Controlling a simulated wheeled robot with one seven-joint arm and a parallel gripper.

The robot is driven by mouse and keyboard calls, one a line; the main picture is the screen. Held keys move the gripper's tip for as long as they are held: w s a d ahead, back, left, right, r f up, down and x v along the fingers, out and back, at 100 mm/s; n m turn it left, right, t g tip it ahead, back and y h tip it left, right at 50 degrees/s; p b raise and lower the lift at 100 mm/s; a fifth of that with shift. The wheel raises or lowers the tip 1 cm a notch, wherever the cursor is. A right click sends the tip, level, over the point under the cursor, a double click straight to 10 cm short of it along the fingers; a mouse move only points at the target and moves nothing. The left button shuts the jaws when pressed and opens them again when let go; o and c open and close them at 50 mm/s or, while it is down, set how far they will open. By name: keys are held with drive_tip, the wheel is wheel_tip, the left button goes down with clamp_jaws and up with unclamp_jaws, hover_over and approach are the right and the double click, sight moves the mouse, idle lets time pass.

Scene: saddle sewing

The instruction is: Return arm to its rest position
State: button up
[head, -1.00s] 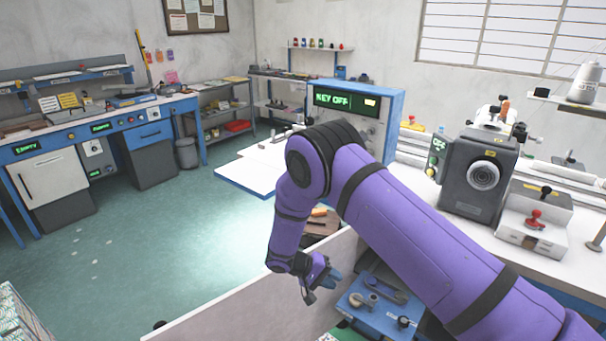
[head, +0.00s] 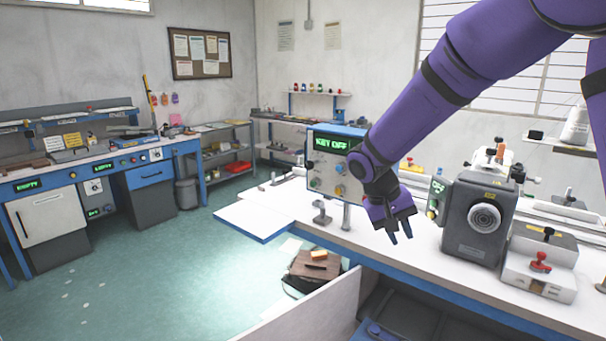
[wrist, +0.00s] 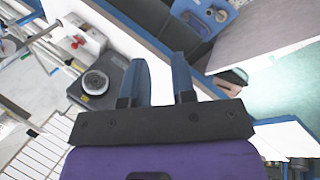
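My purple arm reaches in from the upper right of the head view, bent, with its wrist pointing down. My gripper (head: 400,236) hangs above the white bench, between the blue control box and the dark machine head. In the wrist view its two blue fingers (wrist: 158,80) stand apart with nothing between them. The gripper is open and empty.
The blue "KEY OFF" control box (head: 327,180) stands just left of my wrist. The dark machine (head: 470,225) with a round dial is to the right. A white bench (head: 385,245) lies below. A brown bag (head: 315,270) sits on the floor beyond a low white panel.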

drive_tip(key=s+d+r+t+y, duration=0.1)
drive_tip(key=s+d+r+t, duration=0.1)
drive_tip(key=s+r, duration=0.3)
drive_tip(key=s+d+r+t+y, duration=0.2)
drive_tip(key=s+d+r, duration=0.2)
drive_tip(key=s, duration=0.9)
drive_tip(key=s+d+r+t+y, duration=0.2)
drive_tip(key=s+r, duration=0.4)
drive_tip(key=s, duration=0.3)
drive_tip(key=shift+s+d, duration=0.15)
drive_tip(key=shift+d, duration=0.65)
